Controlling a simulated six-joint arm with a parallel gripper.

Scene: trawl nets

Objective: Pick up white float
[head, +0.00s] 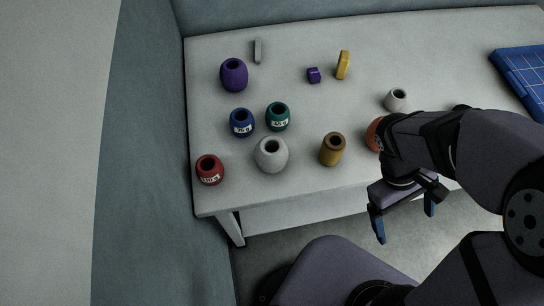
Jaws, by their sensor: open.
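Two whitish, barrel-shaped floats with dark holes in their tops stand on the table. The larger white float (271,155) is near the front edge, left of centre. The smaller white float (396,100) is farther back on the right, just beyond my arm. My gripper (405,215) has blue fingertips spread apart and is open and empty. It hangs in front of the table's front edge, to the right of and below the larger white float, apart from both.
The pale table (300,198) also holds a red float (209,170), blue float (242,123), green float (278,116), purple float (233,75) and brown-yellow cylinder (332,149). An orange-brown object (374,135) is partly hidden by my arm. A blue gridded tray (525,75) lies far right.

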